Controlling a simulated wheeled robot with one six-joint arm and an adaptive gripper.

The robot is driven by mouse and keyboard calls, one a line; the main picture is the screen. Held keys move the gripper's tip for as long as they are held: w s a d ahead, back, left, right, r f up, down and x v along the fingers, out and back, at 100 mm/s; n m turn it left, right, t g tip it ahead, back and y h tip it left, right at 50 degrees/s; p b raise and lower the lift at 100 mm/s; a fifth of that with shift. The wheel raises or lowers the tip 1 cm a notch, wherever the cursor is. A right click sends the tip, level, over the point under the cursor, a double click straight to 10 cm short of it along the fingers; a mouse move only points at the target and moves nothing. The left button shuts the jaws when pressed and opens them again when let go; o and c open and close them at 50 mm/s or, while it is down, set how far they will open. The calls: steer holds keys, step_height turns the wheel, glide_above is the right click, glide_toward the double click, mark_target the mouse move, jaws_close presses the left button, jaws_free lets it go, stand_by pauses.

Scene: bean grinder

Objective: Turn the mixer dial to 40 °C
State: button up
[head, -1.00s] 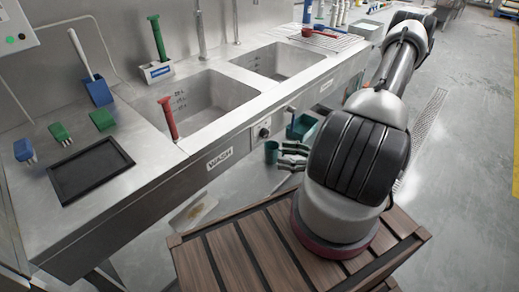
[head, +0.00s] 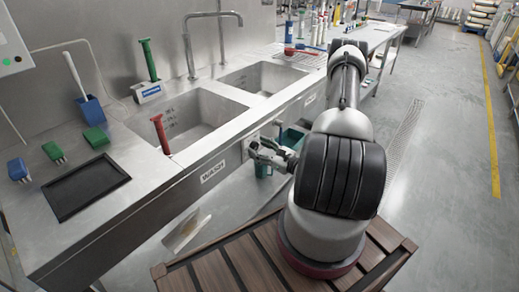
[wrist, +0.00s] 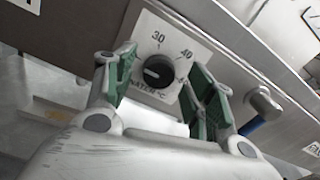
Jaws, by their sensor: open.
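The mixer dial (wrist: 158,72) is a round black knob on a white plate (wrist: 190,48) marked 30 and 40, with a temperature label in °C partly covered. A pale mark on the knob points to the left in the wrist view, away from the 40. My gripper (wrist: 161,62) is open, with one green-padded finger left of the dial and one right of it. I cannot tell whether either finger touches it. In the head view my gripper (head: 262,152) is at the sink's front panel and hides the dial.
A grey knob or valve with a blue part (wrist: 264,102) sits right of the dial in the wrist view. The sink front bears a WASH label (head: 213,172). A teal container (head: 292,137) is behind my gripper. A red-handled tool (head: 161,133) leans in the near basin.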

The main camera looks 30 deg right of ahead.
steer(key=shift+w+a, duration=0.1)
steer(key=shift+w, duration=0.1)
steer(key=c, duration=1)
